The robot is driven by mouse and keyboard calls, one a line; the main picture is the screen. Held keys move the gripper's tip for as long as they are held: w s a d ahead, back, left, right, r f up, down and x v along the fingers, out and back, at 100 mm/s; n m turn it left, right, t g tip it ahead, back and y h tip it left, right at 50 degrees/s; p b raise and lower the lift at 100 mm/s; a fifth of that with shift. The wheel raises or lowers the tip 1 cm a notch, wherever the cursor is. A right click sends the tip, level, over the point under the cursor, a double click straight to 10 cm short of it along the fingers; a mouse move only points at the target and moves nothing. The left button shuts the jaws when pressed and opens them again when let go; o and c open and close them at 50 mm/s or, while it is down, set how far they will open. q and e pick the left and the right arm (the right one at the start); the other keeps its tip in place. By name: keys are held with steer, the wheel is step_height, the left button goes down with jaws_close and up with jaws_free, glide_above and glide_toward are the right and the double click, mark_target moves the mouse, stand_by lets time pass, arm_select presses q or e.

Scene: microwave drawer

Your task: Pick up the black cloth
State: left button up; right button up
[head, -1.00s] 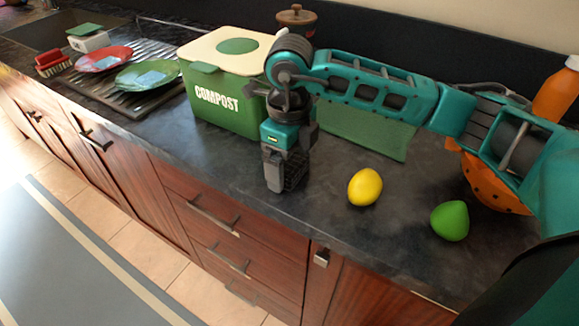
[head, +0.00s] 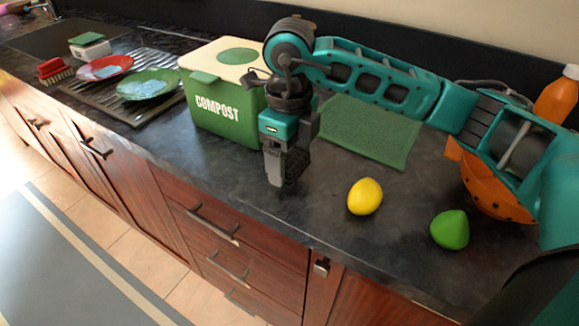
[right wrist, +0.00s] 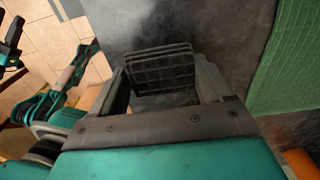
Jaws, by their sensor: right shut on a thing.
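My right gripper (head: 284,172) points down over the front part of the dark counter, in front of the compost bin. It is shut on a dark, grid-patterned piece that I take to be the black cloth (right wrist: 160,70); in the right wrist view this shows between the two fingers. In the head view only a small dark part of the cloth (head: 296,165) shows beside the fingers. The counter below is nearly as dark, so the cloth's lower edge is hard to make out.
The green compost bin (head: 222,108) stands close behind the gripper. A green ribbed mat (head: 372,132) lies to the right. A lemon (head: 365,197), a green fruit (head: 450,230) and an orange bowl (head: 490,190) are further right. Plates (head: 147,84) sit on a rack at left.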

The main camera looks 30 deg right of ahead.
mark_target(289, 159)
step_height(289, 159, up, 16)
steer(key=p, duration=0.2)
steer(key=shift+r, duration=0.2)
steer(key=o, duration=0.5)
steer(key=c, duration=0.4)
steer(key=shift+a, duration=0.1)
